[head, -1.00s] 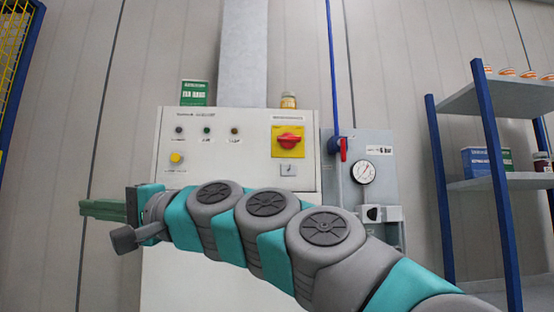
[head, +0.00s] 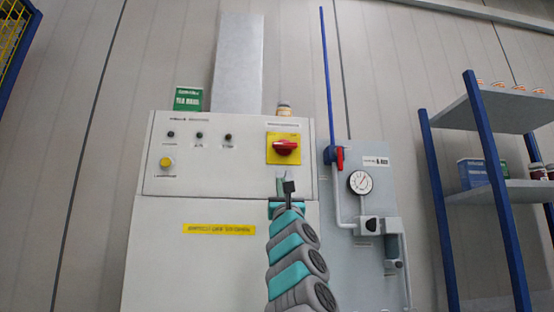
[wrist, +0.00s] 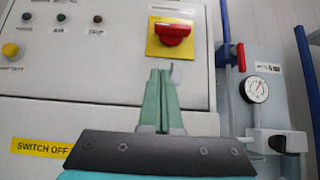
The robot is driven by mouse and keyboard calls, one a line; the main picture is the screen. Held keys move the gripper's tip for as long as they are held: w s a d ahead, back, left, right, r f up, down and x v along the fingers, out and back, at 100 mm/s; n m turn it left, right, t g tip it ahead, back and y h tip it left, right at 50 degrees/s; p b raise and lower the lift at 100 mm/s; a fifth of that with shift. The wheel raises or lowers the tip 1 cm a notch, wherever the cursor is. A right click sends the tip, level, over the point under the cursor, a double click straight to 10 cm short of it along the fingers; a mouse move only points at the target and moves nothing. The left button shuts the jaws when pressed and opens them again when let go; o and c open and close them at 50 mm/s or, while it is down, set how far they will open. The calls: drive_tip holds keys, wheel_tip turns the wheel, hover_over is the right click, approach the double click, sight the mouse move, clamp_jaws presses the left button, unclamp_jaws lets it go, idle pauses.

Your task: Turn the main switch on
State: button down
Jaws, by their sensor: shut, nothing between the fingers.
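The main switch is a red rotary handle (head: 285,147) on a yellow square plate (head: 284,157), at the upper right of a light grey control cabinet (head: 225,180). In the head view the handle lies roughly level. The handle also shows in the wrist view (wrist: 172,33), just above my fingertips. My gripper (head: 281,178) is below the switch and apart from it in the head view. In the wrist view its green fingers (wrist: 160,75) are together and empty, pointing up toward the plate's lower edge. Whether they touch the panel I cannot tell.
Small dark indicators (head: 199,135) and a yellow button (head: 166,162) sit left on the cabinet. A panel with a red valve handle (head: 340,158) and pressure gauge (head: 360,182) is at right. Blue-post shelves (head: 490,170) stand farther right.

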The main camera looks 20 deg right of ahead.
sight(276, 148)
drive_tip(key=p+x, duration=1)
drive_tip(key=p, duration=0.2)
drive_tip(key=shift+w+r+p, duration=0.1)
drive_tip(key=shift+r+p, duration=0.2)
drive_tip(key=shift+p, duration=0.05)
drive_tip(key=shift+r+p, duration=0.95)
drive_tip(key=shift+r, duration=0.75)
drive_tip(key=shift+a+m+h, duration=0.15)
drive_tip(key=shift+m+h, duration=0.25)
drive_tip(key=shift+h, duration=0.1)
drive_tip(key=shift+m+b, duration=0.3)
drive_tip(key=shift+b, duration=0.1)
